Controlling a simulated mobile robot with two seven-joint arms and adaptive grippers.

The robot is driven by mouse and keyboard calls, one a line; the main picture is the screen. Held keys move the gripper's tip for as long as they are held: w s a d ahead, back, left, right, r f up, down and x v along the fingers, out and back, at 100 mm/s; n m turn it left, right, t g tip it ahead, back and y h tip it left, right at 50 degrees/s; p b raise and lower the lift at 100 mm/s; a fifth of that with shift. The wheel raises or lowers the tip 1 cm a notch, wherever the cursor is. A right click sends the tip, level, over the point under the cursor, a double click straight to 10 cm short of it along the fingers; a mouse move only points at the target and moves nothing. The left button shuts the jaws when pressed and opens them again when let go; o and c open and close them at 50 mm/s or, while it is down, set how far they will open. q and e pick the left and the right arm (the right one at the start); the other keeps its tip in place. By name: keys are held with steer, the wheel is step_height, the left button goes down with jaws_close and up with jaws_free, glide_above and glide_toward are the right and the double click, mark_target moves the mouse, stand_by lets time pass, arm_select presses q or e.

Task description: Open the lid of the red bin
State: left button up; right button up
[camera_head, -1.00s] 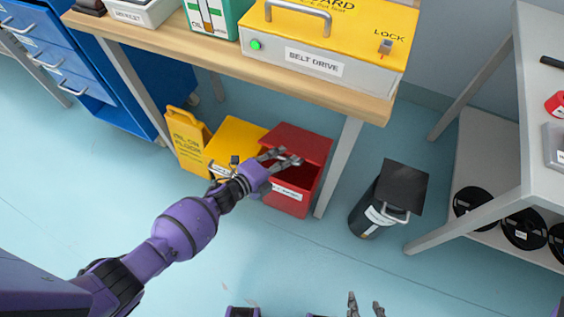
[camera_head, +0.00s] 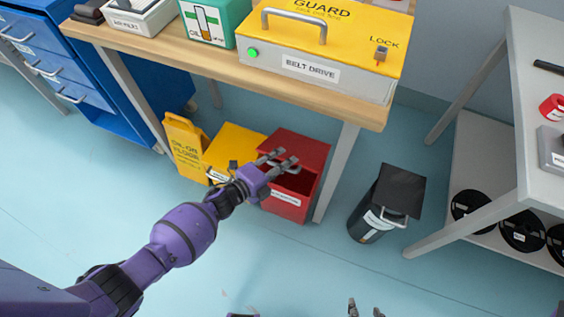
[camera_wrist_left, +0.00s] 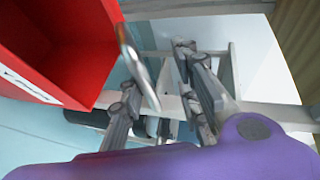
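The red bin (camera_head: 287,205) stands on the floor under the workbench, a white label on its front. Its red lid (camera_head: 305,150) is raised, with a dark opening below it. My left gripper (camera_head: 281,161) is at the bin's opening, in front of the lid in the picture. In the left wrist view its fingers (camera_wrist_left: 160,100) are apart, with a metal handle (camera_wrist_left: 138,65) between them in the picture; I cannot tell whether they touch it. The bin's open inside (camera_wrist_left: 60,35) shows there too. My right gripper (camera_head: 365,309) is at the bottom edge, fingertips apart and empty.
A yellow bin (camera_head: 235,147) and a yellow floor sign (camera_head: 184,148) stand left of the red bin. A bench leg (camera_head: 336,172) is close on its right. A black bin (camera_head: 370,222) stands farther right. Floor in front is clear.

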arm_select(q)
steer(key=v, duration=1.2)
